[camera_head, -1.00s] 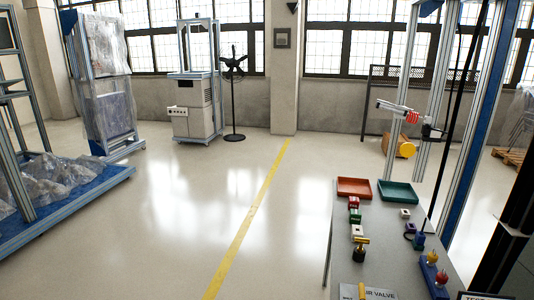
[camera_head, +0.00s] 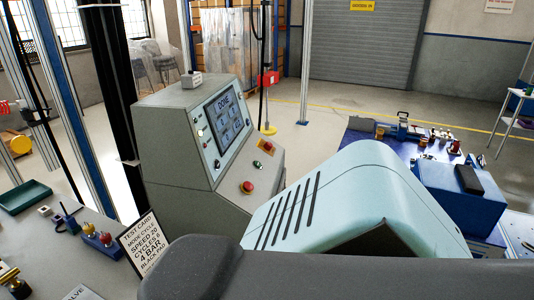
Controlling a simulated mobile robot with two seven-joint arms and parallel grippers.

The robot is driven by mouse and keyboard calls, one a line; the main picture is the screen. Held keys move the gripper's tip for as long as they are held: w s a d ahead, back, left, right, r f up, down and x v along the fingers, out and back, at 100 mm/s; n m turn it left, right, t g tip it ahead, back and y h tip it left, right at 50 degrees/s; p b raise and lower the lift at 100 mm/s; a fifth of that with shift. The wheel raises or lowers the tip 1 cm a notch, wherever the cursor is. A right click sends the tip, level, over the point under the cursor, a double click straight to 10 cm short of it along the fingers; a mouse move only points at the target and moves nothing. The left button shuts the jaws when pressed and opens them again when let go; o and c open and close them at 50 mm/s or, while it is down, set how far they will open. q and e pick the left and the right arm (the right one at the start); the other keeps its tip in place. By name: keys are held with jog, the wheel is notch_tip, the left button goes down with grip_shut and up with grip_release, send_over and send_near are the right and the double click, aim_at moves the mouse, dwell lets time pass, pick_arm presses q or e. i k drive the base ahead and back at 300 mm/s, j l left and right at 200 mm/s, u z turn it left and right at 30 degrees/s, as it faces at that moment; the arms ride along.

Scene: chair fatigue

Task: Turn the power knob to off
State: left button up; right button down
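A grey control console (camera_head: 170,150) stands left of centre, with a tilted screen (camera_head: 229,118) that reads DONE at its top. Its sloped front carries a red mushroom button (camera_head: 247,187), a small dark knob (camera_head: 217,163) beside the screen's lower left corner, and a red button on a yellow plate (camera_head: 267,147). The knob labels are too small to read, so I cannot tell which control is the power knob or how it is set. Neither of my grippers is in view.
A pale blue-green slotted shell (camera_head: 355,190) and a dark grey rounded body fill the near foreground right of the console. A grey table (camera_head: 60,235) with a test card (camera_head: 143,243) is at left. A blue bench (camera_head: 360,150) stands at right. Open floor lies behind.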

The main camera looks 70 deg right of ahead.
aim_at(268, 146)
jog(key=l+z, duration=0.1)
jog(key=z, duration=2.15)
jog(key=i+l, duration=0.2)
jog(key=l, duration=0.15)
jog(key=i+l+u, duration=0.1)
jog(key=i+l, duration=0.35)
jog(key=l, duration=0.25)
jog(key=i+l, duration=0.2)
jog(key=l, duration=0.15)
jog(key=i+l+u, duration=0.1)
jog(key=i+l, duration=0.35)
jog(key=l, duration=0.25)
